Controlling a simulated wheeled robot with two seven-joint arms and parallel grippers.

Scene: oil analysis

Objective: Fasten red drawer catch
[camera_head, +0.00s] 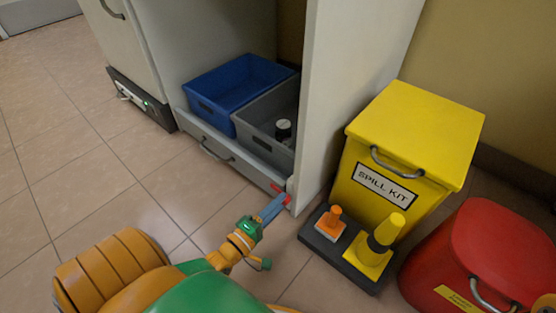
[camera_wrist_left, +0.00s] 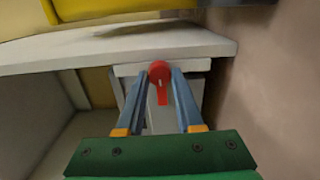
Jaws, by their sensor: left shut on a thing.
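The red drawer catch (camera_head: 276,187) sits at the right end of the low drawer front (camera_head: 236,157), beside the tall cabinet side panel. In the left wrist view the catch (camera_wrist_left: 159,72) has a round red head and a short red tab pointing down the picture. My left gripper (camera_head: 283,197) reaches it from the front, its blue-grey fingers on either side of the catch; it is shut on it. The fingers hide part of the catch in the head view. My right gripper is not in view.
A blue bin (camera_head: 225,84) and a grey bin (camera_head: 259,139) with a dark round-topped item stand behind the drawer front. To the right are a yellow spill kit box (camera_head: 414,135), a dark tray (camera_head: 346,266) with orange and yellow cone-shaped items, and a red container (camera_head: 500,240).

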